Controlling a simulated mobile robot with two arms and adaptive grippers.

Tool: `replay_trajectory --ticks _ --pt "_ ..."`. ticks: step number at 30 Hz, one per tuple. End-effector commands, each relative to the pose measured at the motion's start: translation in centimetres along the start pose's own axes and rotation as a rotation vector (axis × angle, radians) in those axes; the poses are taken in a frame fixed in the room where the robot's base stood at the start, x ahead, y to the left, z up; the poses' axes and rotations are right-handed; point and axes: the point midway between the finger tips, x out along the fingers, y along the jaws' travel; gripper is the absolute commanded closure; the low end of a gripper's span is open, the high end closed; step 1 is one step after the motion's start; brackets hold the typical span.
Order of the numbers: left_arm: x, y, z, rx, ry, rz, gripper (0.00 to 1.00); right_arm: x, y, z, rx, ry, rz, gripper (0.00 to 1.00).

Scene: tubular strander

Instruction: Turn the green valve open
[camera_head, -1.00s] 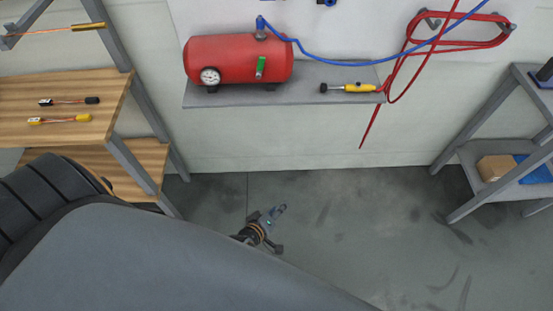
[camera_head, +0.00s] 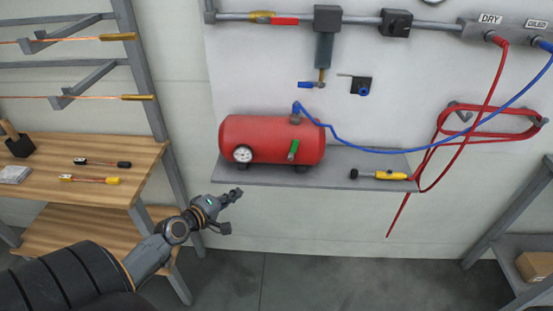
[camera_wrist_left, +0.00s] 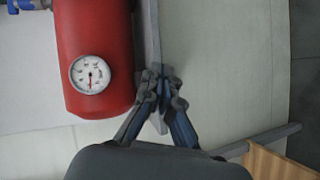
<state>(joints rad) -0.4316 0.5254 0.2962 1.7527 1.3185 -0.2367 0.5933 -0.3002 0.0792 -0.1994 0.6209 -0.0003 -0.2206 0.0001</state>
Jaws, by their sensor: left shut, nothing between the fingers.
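The green valve (camera_head: 293,150) is a small green handle on the front of the red tank (camera_head: 262,136). It stands tilted, close to upright. The tank lies on a grey wall shelf (camera_head: 340,180), with a round gauge (camera_head: 242,154) at its left front. My left gripper (camera_head: 236,193) is shut and empty, below and left of the tank, near the shelf's left end. In the left wrist view the shut fingers (camera_wrist_left: 161,75) show beside the tank (camera_wrist_left: 92,45) and its gauge (camera_wrist_left: 89,74), overlapping the shelf edge. The green valve is not visible there. My right gripper is not in view.
A blue hose (camera_head: 370,150) runs from the tank top to the right. A yellow-handled tool (camera_head: 390,175) lies on the shelf's right part. A wooden bench (camera_head: 120,150) stands at the left, a grey rack (camera_head: 510,240) at the right. The floor between is clear.

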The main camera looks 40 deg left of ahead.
Motion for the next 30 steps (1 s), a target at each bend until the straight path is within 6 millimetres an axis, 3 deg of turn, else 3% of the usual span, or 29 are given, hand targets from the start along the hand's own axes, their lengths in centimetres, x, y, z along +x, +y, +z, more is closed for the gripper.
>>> replay_trajectory --ticks 1,3,6,8,14,29,30 --pt "-0.7 4.0 -1.1 -0.008 -0.036 0.058 1.0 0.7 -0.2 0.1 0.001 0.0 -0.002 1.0" --pt "-1.8 8.7 -1.6 -0.023 -0.09 0.119 1.0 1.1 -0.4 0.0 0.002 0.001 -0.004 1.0" --pt "-3.0 13.1 -1.3 -0.032 -0.154 0.172 1.0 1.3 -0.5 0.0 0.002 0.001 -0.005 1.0" --pt "-3.5 14.5 -1.1 -0.034 -0.177 0.189 1.0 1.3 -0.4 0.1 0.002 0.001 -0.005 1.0" --pt "-2.3 15.9 -0.8 -0.038 -0.189 0.199 1.0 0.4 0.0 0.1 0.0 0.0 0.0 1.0" --pt "6.2 17.6 0.8 -0.039 -0.186 0.199 1.0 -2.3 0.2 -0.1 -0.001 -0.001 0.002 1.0" --pt "6.4 18.0 1.6 -0.042 -0.188 0.198 1.0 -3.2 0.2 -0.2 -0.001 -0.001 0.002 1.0"
